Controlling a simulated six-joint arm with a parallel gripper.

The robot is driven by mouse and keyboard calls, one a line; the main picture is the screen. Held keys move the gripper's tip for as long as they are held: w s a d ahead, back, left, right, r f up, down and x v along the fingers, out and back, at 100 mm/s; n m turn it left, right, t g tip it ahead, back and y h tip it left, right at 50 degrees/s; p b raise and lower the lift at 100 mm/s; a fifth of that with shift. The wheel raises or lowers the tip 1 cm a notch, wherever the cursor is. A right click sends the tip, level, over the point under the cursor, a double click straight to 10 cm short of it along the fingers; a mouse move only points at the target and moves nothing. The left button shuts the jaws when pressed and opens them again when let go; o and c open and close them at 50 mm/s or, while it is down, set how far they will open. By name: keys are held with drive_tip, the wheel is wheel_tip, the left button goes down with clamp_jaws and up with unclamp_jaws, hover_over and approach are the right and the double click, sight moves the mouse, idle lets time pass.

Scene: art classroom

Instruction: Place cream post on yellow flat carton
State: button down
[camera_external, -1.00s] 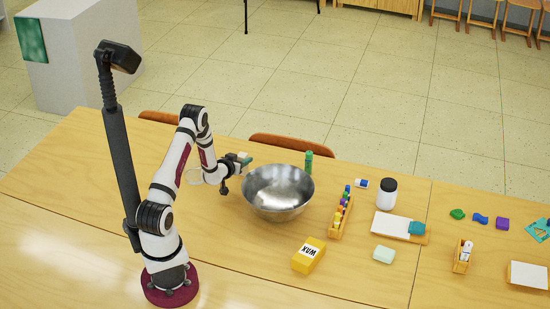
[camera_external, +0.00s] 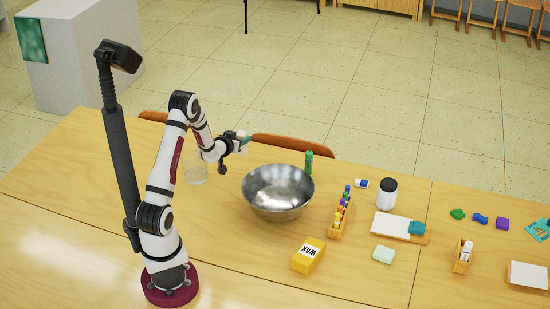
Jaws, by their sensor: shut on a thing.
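The yellow flat carton (camera_external: 301,263), marked WAX, lies on the table in front of the steel bowl. My gripper (camera_external: 243,143) is up behind and left of the bowl, well away from the carton. It is shut on a small pale piece, the cream post (camera_external: 241,149), which is partly hidden by the jaws. A teal-green patch shows at the jaws too; I cannot tell what it belongs to. The post's tilt is too small to make out.
The steel bowl (camera_external: 278,190) stands between my gripper and the carton. A clear glass (camera_external: 196,172) is beneath my arm. A green tube (camera_external: 308,161) stands behind the bowl, and a bottle rack (camera_external: 336,229) to its right. The table left of the carton is clear.

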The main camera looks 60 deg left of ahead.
drive_tip(key=r, duration=0.9)
drive_tip(key=shift+w+d, duration=0.25)
drive_tip(key=shift+d, duration=0.1)
drive_tip(key=w+d+m+t+h, duration=0.2)
drive_tip(key=w+d+m+h, duration=0.3)
drive_tip(key=d, duration=0.6)
drive_tip(key=m+g+h, duration=0.3)
drive_tip(key=m+h, duration=0.9)
drive_tip(key=h, duration=0.1)
hover_over(312, 244)
wheel_tip(312, 244, down, 14)
drive_tip(key=shift+r, duration=0.25)
drive_tip(key=shift+f, duration=0.1)
drive_tip(key=shift+c, duration=2.4)
unclamp_jaws()
